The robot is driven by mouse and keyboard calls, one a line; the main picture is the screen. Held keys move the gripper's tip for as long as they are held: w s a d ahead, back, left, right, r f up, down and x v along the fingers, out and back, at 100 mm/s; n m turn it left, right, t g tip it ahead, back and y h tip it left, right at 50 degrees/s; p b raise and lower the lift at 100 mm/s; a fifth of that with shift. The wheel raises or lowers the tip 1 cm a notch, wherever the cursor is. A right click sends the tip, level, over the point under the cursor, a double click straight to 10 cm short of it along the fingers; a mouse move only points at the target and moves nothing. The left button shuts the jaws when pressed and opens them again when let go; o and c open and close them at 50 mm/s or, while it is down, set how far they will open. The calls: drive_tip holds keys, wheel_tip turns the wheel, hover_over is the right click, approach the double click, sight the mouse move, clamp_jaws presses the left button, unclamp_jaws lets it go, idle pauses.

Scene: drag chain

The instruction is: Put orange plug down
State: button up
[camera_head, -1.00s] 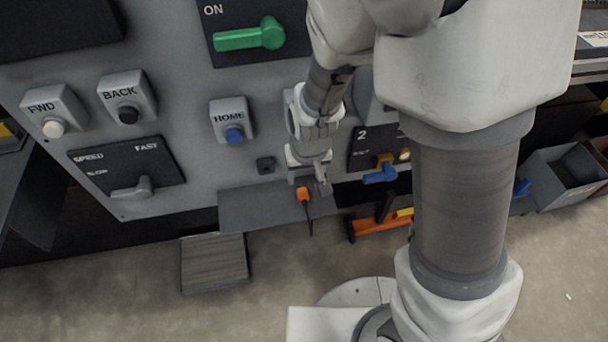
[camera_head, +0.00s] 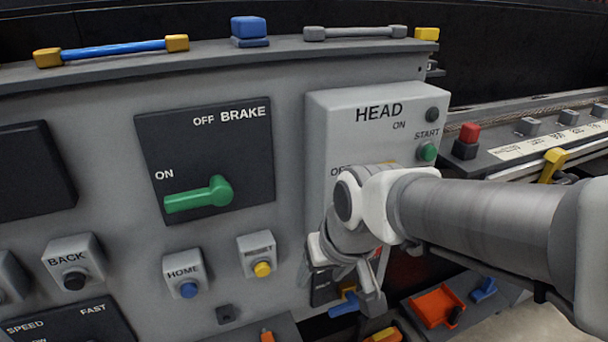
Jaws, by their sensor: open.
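The orange plug (camera_head: 267,336) shows only as a small piece at the bottom edge of the head view. It is on the grey shelf (camera_head: 287,327) below the control panel, and its lower part and cable are cut off. My gripper (camera_head: 371,301) is up and to the right of the plug, clear of it, in front of the lower part of the HEAD box. It is open, pointing down, and I see nothing held in it. My own wrist hides part of the HEAD box.
The panel (camera_head: 120,235) carries a green brake lever (camera_head: 200,195), a blue HOME button (camera_head: 188,290) and a yellow button (camera_head: 262,269). A blue handle (camera_head: 343,306) is close to my gripper. An orange tray (camera_head: 437,306) lies lower right.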

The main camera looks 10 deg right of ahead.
drive_tip(key=s+d+r+m+t+h, duration=0.1)
drive_tip(key=s+d+r, duration=0.4)
drive_tip(key=s, duration=0.1)
drive_tip(key=shift+s+r, duration=0.3)
drive_tip(key=shift+s, duration=0.1)
drive_tip(key=shift+r, duration=0.1)
wheel_tip(320, 180, up, 20)
drive_tip(key=p, duration=2)
